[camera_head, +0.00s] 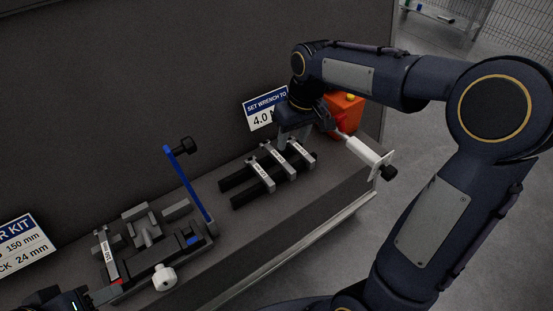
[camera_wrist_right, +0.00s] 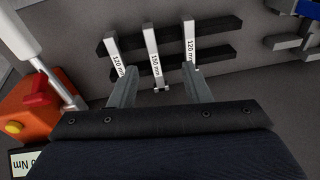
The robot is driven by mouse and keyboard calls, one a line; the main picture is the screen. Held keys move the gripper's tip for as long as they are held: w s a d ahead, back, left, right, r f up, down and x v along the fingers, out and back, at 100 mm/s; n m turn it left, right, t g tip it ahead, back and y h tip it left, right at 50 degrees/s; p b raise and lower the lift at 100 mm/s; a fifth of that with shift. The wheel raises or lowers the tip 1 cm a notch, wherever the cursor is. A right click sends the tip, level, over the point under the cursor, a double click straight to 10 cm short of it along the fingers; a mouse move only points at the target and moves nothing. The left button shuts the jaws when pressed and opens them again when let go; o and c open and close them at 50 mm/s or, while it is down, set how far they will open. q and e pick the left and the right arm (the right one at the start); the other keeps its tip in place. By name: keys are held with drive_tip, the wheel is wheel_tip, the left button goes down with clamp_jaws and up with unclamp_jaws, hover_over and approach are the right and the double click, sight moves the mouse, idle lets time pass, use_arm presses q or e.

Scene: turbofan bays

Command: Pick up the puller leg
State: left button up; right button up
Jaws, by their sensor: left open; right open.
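Three pale puller legs with white labels lie across two black rails. In the right wrist view they are a left 120 mm leg (camera_wrist_right: 113,52), a middle 150 mm leg (camera_wrist_right: 152,50) and a right 120 mm leg (camera_wrist_right: 190,48). The rack also shows in the head view (camera_head: 238,199). My right gripper (camera_wrist_right: 159,72) is open, its fingers on either side of the 150 mm leg's near end, with nothing held; contact cannot be told. In the head view it (camera_head: 293,138) is over the legs' far ends.
A puller kit (camera_head: 150,240) with a labelled leg and a blue bar stands left on the bench. An orange block (camera_head: 345,112) and a white-handled tool (camera_head: 360,150) are right of the rack. A wrench sign (camera_head: 263,110) stands behind. The bench's front edge is close.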

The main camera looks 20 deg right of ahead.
drive_tip(key=n+g+h, duration=0.1)
hover_over(277, 155)
drive_tip(key=f, duration=0.6)
drive_tip(key=shift+a, duration=0.25)
drive_tip(key=f, duration=0.5)
drive_tip(key=f+p, duration=0.1)
drive_tip(key=f, duration=0.1)
drive_tip(key=shift+d+f, duration=0.25)
drive_tip(key=shift+f, duration=0.15)
drive_tip(key=shift+c, duration=0.2)
drive_tip(key=shift+r, duration=0.1)
clamp_jaws()
